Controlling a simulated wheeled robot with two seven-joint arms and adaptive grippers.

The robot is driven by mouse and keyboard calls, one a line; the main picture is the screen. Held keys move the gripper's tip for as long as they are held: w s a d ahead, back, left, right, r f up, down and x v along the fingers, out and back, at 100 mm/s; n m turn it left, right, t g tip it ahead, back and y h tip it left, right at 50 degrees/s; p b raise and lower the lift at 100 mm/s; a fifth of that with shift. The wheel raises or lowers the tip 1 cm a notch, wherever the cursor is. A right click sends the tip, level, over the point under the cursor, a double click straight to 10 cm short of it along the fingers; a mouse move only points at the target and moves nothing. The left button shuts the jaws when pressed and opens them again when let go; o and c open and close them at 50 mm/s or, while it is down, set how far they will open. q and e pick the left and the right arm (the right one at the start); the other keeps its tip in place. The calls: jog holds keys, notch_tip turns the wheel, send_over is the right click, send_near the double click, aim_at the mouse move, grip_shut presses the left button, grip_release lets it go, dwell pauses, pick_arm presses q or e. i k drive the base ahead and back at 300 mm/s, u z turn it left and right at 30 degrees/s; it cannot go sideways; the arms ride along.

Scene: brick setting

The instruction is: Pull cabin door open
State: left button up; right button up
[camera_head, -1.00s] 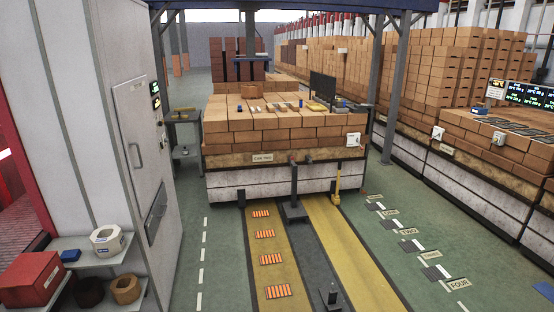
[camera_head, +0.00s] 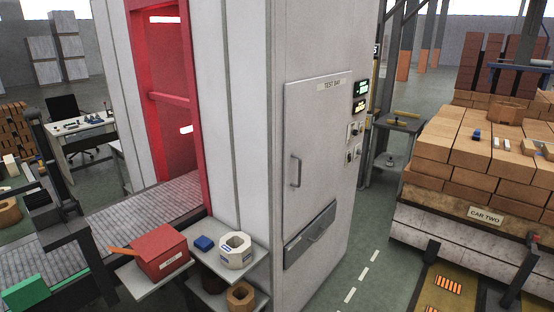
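The cabin door (camera_head: 315,150) is a grey-white panel in the side of the tall white cabin (camera_head: 245,120), with a "TEST BAY" label near its top. It looks shut. Its vertical bar handle (camera_head: 296,171) is at the door's left side, about mid-height. Neither of my grippers shows in the head view.
A darker hatch (camera_head: 310,236) with its own handle is low on the cabin. Shelves at the cabin's near corner hold a red box (camera_head: 160,250) and a white hexagonal ring (camera_head: 236,250). A brick-loaded car (camera_head: 485,215) stands right. Green floor (camera_head: 375,285) lies clear between.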

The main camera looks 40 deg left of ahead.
aim_at(316, 109)
jog(key=u, duration=0.85)
jog(key=i, duration=1.25)
jog(key=u, duration=0.85)
